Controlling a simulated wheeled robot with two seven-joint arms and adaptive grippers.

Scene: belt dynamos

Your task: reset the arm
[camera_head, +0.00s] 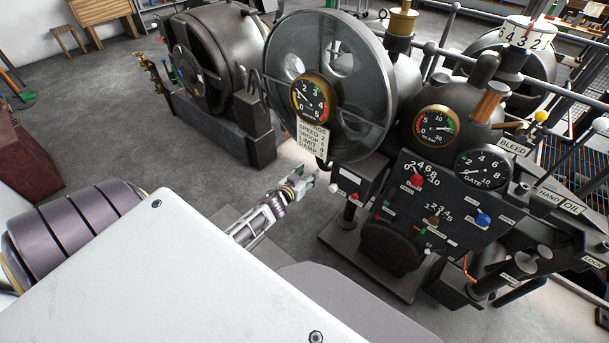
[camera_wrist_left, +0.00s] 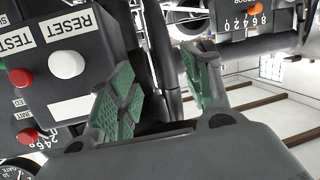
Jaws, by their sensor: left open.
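My left gripper (camera_head: 304,182) is at the centre of the head view, at the end of my arm coming in from the lower left. Its tips are near the small dark button box (camera_head: 358,175) on the machine's left side. In the left wrist view the gripper (camera_wrist_left: 160,88) is open, with green pads apart and nothing seen between them. The white button (camera_wrist_left: 66,64) under a RESET label is left of the left finger, apart from the pads in the picture. A red button (camera_wrist_left: 22,78) sits by a TEST label. My right gripper is not in view.
A large flywheel disc (camera_head: 360,75) with a gauge stands behind the gripper. A sloped control panel (camera_head: 450,205) with several coloured knobs is to the right. A dark dynamo (camera_head: 215,60) stands behind on the left. Bare grey floor (camera_head: 110,120) lies left of the machines.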

